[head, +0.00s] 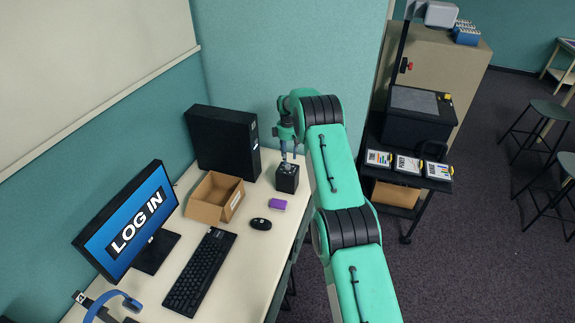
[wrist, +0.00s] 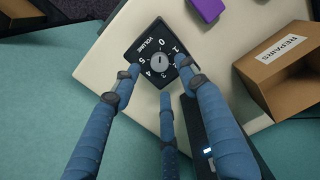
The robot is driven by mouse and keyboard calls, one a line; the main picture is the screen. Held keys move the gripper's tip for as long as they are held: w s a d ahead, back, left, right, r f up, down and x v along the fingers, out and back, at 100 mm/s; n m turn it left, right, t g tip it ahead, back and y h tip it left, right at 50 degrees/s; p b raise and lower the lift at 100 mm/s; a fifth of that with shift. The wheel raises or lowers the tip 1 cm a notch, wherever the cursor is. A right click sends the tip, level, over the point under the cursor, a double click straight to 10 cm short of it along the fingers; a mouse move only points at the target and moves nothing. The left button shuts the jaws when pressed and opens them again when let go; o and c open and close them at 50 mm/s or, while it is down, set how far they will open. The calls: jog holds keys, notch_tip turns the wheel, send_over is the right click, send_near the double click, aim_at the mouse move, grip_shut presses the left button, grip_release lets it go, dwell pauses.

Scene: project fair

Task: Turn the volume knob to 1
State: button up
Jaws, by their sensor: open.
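The volume knob (wrist: 162,61) is a small round dial on the top face of a black box (head: 287,179) on the desk. The box face in the wrist view carries the word VOLUME and white numbers around the dial, including 0, 1, 4 and 5. My gripper (head: 288,152) is above the box, pointing down. In the wrist view its blue fingers (wrist: 158,75) are spread around the dial, open and empty. I cannot tell whether they touch the knob.
A cardboard box labelled REPAIRS (wrist: 281,62), a purple item (head: 278,204), a black mouse (head: 261,224), keyboard (head: 199,272) and LOG IN monitor (head: 126,222) share the desk. A black computer tower (head: 222,141) stands behind, by the teal wall. A dark cart (head: 405,172) stands right of my arm.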

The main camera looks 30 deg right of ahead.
aim_at(288, 166)
jog(key=shift+f, duration=2.85)
grip_shut()
